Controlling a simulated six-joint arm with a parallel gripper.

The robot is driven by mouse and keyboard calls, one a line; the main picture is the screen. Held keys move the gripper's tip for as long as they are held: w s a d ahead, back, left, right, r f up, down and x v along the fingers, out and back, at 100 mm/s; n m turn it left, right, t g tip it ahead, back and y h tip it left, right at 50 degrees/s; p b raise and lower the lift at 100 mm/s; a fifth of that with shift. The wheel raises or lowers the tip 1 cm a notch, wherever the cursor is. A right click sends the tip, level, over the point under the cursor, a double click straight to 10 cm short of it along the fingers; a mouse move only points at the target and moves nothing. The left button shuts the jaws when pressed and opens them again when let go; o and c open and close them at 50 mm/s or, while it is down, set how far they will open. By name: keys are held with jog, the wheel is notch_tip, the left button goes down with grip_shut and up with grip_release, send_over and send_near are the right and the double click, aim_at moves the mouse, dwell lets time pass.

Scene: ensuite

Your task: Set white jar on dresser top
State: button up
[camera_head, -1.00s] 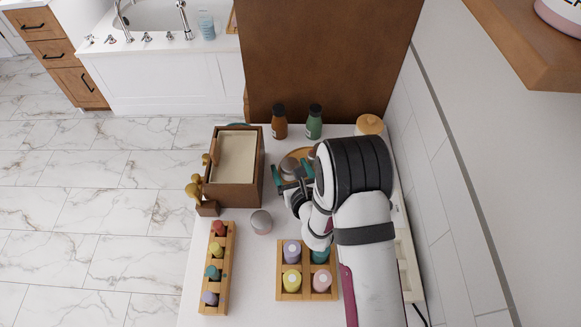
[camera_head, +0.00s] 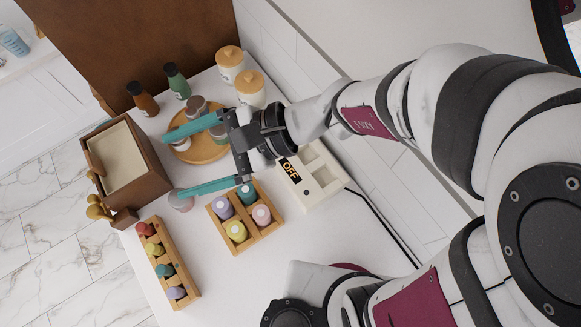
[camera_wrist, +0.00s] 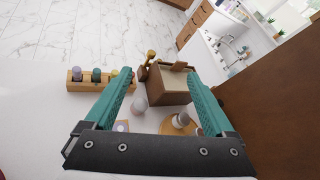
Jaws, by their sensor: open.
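My gripper (camera_head: 174,165) has two teal fingers spread wide, with nothing between them in its grasp. A small pale jar with a grey lid (camera_head: 181,203) stands on the white top, by the tip of the lower finger; whether they touch is unclear. It shows ahead between the fingers in the wrist view (camera_wrist: 139,103). Two white jars with tan lids (camera_head: 230,66) (camera_head: 250,92) stand at the back, behind the gripper. A brown wooden box with a cream top (camera_head: 118,158), possibly the dresser, stands left of the gripper; it also shows in the wrist view (camera_wrist: 168,84).
A round wooden tray (camera_head: 208,153) holds several small jars beneath the upper finger. Brown (camera_head: 144,101) and green (camera_head: 177,83) bottles stand behind it. A wooden crate (camera_head: 258,231) and a narrow rack (camera_head: 160,275) hold coloured jars. A white unit reading OFF (camera_head: 315,178) is at right.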

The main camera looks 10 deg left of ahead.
jog(key=s+d+f+n+t+h, duration=0.2)
jog(key=d+h, duration=0.4)
jog(key=d, duration=0.9)
jog(key=shift+s+d+f+n+h, duration=0.2)
jog(key=shift+f+n+h, duration=0.2)
jog(key=shift+f+n, duration=0.25)
jog(key=shift+o, duration=0.4)
jog(key=d+t+h, duration=0.2)
jog(key=d+h, duration=0.2)
jog(key=d, duration=0.5)
jog(key=shift+w+d+f, duration=0.15)
jog(key=shift+d+f, duration=0.1)
jog(key=shift+f, duration=0.05)
jog(key=shift+n, duration=0.25)
